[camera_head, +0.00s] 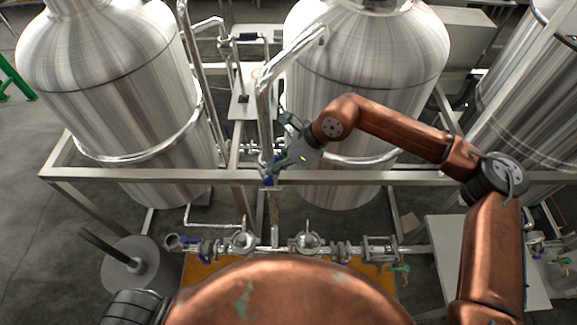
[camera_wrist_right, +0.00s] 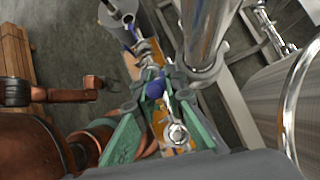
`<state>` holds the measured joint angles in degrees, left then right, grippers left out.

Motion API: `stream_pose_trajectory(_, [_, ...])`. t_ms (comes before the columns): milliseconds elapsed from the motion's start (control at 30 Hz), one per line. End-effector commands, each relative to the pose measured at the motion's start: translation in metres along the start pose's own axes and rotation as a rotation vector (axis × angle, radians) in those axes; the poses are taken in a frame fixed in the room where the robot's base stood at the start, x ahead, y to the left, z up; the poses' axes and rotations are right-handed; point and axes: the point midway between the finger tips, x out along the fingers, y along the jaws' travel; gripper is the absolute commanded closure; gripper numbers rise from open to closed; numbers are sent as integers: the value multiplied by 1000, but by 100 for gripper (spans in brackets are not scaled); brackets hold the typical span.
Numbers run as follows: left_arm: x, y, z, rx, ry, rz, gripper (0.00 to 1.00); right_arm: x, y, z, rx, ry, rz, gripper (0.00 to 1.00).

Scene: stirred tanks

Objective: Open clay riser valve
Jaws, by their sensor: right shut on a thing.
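The riser (camera_head: 265,120) is a shiny vertical pipe in front of the middle steel tank (camera_head: 365,60). A valve with a blue handle (camera_head: 268,181) sits low on it, at the frame's cross rail. My right gripper (camera_head: 279,166) reaches in from the right and is shut at this valve. In the right wrist view the blue handle (camera_wrist_right: 155,89) lies between the green fingers of my right gripper (camera_wrist_right: 158,98). The fingers and the rail hide part of the valve, so its exact turn is hard to tell.
A steel frame rail (camera_head: 120,175) runs across in front of the tanks. Below it a horizontal pipe line (camera_head: 275,249) carries several fittings. A grey round pedestal (camera_head: 140,265) stands at the lower left, and a pale table (camera_head: 450,255) at the right. Bare floor lies at the far left.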

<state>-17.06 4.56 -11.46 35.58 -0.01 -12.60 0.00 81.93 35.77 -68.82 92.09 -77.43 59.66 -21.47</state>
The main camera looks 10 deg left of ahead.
Motion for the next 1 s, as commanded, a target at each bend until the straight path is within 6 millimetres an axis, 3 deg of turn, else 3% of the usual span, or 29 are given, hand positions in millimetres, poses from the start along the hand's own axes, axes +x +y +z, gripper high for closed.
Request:
stream_pose_trajectory(333, [3,1,4,-1,-5,1,60,7,3,12,-12,129,-22,100])
stream_pose_trajectory(867, [3,0,5,-1,-5,0,60,8,4,13,-13,148,-25,100])
stream_pose_trajectory(900, [3,1,4,-1,-5,0,60,8,4,13,-13,147,-25,87])
stream_pose_trajectory(1000, [3,1,4,-1,-5,0,60,8,4,13,-12,148,-25,80])
